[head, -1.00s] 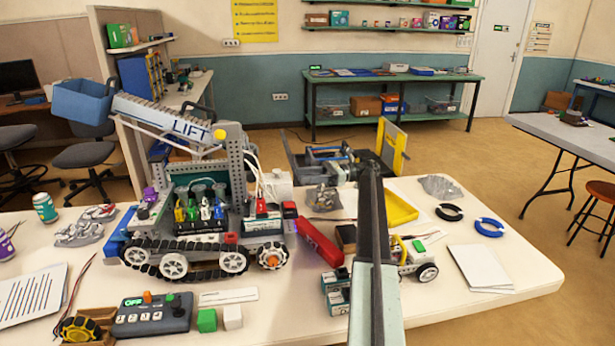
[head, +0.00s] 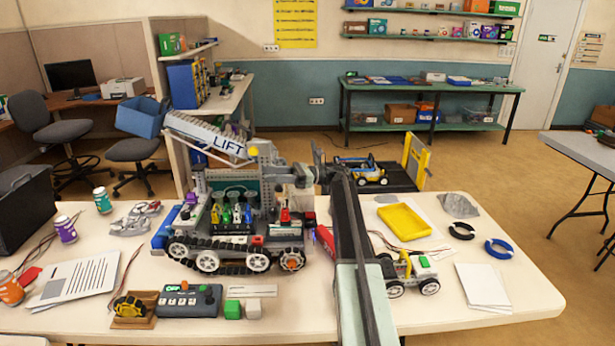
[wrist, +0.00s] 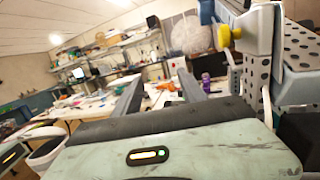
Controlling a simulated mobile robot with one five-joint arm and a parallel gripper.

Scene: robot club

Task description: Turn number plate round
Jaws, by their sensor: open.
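A flat pale strip (head: 251,290) lies on the white table in front of the tracked lift robot (head: 225,215). It may be the number plate; I cannot read any marking on it. The lift robot stands upright on its tracks, its boom marked LIFT. My gripper (head: 308,172) is at the robot's right side, above the table, well behind and above the strip. I cannot tell whether it touches the robot. In the wrist view my gripper (wrist: 160,88) has its two dark fingers apart with nothing between them. The robot's perforated frame (wrist: 298,45) is close at right there.
A controller box (head: 188,300) and green and white cubes (head: 233,309) lie beside the strip. My arm crosses above a small wheeled car (head: 410,273).

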